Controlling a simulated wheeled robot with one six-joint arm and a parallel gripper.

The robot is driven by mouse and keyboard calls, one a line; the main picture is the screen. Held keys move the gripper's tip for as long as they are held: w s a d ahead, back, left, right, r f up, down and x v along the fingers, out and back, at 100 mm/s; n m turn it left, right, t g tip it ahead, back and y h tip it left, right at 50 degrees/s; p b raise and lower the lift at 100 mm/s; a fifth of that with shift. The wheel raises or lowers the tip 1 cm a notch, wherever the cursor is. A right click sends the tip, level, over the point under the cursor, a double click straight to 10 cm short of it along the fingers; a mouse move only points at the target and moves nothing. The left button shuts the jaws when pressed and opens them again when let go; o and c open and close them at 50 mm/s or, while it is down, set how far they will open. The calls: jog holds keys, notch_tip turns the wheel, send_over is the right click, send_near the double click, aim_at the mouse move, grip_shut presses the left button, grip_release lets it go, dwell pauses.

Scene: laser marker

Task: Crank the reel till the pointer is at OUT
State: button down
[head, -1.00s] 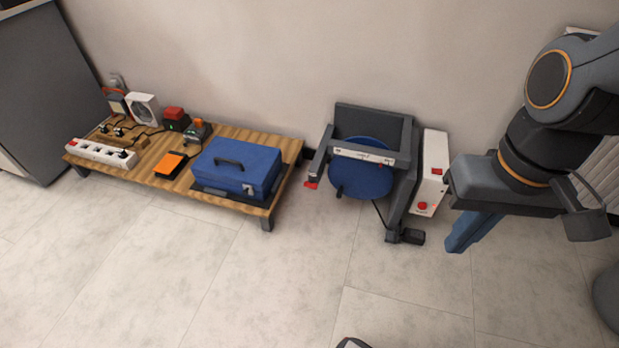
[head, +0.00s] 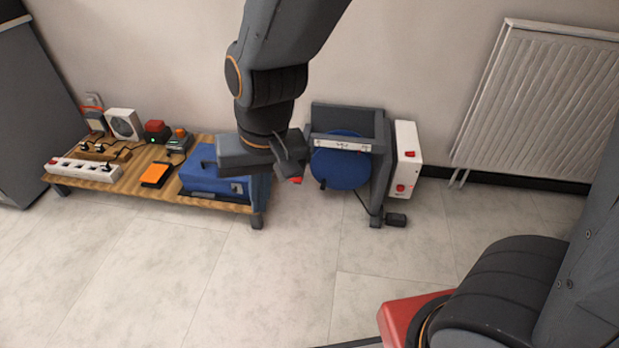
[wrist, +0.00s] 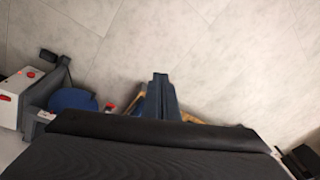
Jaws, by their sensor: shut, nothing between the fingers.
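The reel is a blue disc (head: 340,165) in a dark frame (head: 380,150) near the wall; it shows partly in the wrist view (wrist: 73,100). A small dark crank knob (head: 323,183) sits at the disc's lower left. A white scale strip (head: 340,143) crosses above the disc; its lettering and the pointer's place are too small to read. My gripper (wrist: 160,78) is shut and empty in the wrist view, pointing down over the floor. In the head view its body hangs left of the reel, in front of the blue toolbox; its fingers are hard to pick out there.
A low wooden table (head: 125,195) at left holds the blue toolbox (head: 195,175), a power strip (head: 85,170) and an orange pad (head: 157,174). A white control box (head: 404,160) adjoins the reel frame's right. A radiator (head: 535,100) is at right.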

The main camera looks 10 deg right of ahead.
jog(key=w+a+f+m+t+b, duration=0.2)
jog(key=w+f+m, duration=0.3)
jog(key=w+f, duration=0.3)
jog(key=w+a+f+m+t+b, duration=0.2)
jog(key=w+f+m, duration=0.25)
jog(key=w, duration=0.45)
jog(key=w+d+f+m+t+h+b, duration=0.1)
jog(key=w+d+f+m+t+b, duration=0.25)
jog(key=w+f+m, duration=0.8)
jog(key=w+d+f+m+t+h+b, duration=0.1)
jog(key=w+d+f+m+h+b, duration=0.15)
jog(key=d+f, duration=0.4)
jog(key=w+d+f+m+t+h+b, duration=0.2)
jog(key=w+d+f+m+h, duration=0.15)
jog(key=f, duration=0.65)
jog(key=s+d+f+m+t+h+b, duration=0.2)
jog(key=s+d+f+m+h+b, duration=0.15)
jog(key=d+f+m, duration=0.4)
jog(key=w+d+f+n+b, duration=0.25)
jog(key=w+d+b, duration=0.25)
jog(key=w+d, duration=0.3)
jog(key=shift+m, duration=0.5)
jog(key=shift+w+a+r+b, duration=0.4)
jog(key=shift+a+r+b, duration=0.15)
jog(key=shift+a, duration=0.25)
jog(key=shift+w+a+r+b, duration=0.45)
jog(key=shift+a+r, duration=0.2)
jog(key=shift+a, duration=0.15)
